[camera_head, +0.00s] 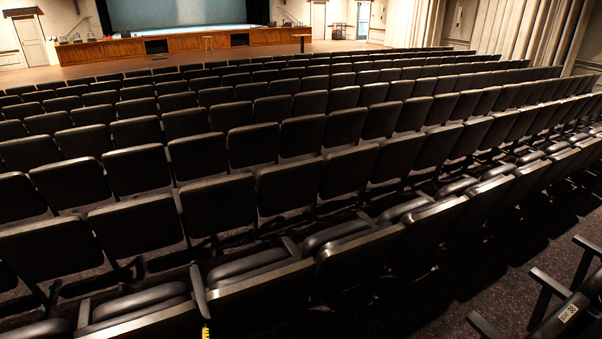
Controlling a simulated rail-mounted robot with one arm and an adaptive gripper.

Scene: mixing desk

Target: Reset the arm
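My gripper and arm are not visible in the head view, so their pose cannot be seen. No mixing desk is in view either. A small yellow item (205,332) shows at the bottom edge, next to a seat's armrest; it is cut off and I cannot tell what it is.
Rows of dark auditorium seats (219,204) fill most of the view. A stage (190,41) with a wooden front and a pale screen (180,12) lies far off at the top. Dark floor (470,285) shows at the lower right, beside armrests. A door (31,40) is at the far left.

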